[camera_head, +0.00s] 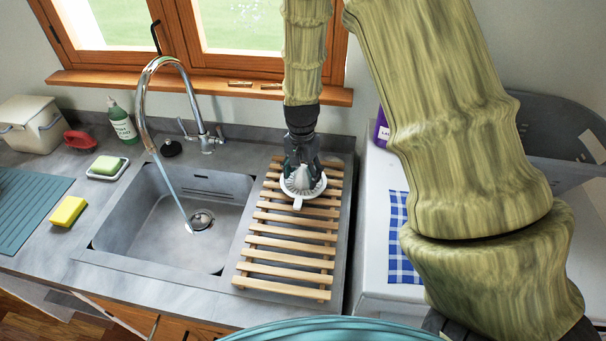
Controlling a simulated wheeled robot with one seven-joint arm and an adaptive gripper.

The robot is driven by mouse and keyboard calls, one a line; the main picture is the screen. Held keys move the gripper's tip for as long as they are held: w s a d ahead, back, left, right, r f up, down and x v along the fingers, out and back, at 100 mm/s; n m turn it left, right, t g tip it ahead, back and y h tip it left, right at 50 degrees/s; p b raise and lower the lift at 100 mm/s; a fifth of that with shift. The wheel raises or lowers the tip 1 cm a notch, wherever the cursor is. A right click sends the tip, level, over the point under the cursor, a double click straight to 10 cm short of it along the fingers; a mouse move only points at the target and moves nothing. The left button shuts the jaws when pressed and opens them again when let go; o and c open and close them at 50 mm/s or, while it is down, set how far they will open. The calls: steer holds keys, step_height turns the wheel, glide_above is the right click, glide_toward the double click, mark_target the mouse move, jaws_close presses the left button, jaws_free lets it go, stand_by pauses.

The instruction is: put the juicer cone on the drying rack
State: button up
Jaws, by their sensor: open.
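The white juicer cone (303,185) rests on the wooden drying rack (283,264), on its far half. It looks upright, with its round dish flat on the slats and a small tab pointing toward me. My gripper (302,166) points straight down over it, open, with its dark fingers around the ridged cone. The fingers hide part of the cone, and I cannot tell whether they touch it. The near half of the rack is bare.
The sink (150,225) lies left of the rack, with water running from the tall tap (142,105). A yellow sponge (67,211), a soap dish (107,168) and a green bottle (122,122) stand further left. A blue checked cloth (401,245) and a grey basket (555,135) are at right.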

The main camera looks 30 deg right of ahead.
mark_target(302, 169)
steer(key=shift+r+b, duration=1.9)
steer(key=shift+r, duration=3.95)
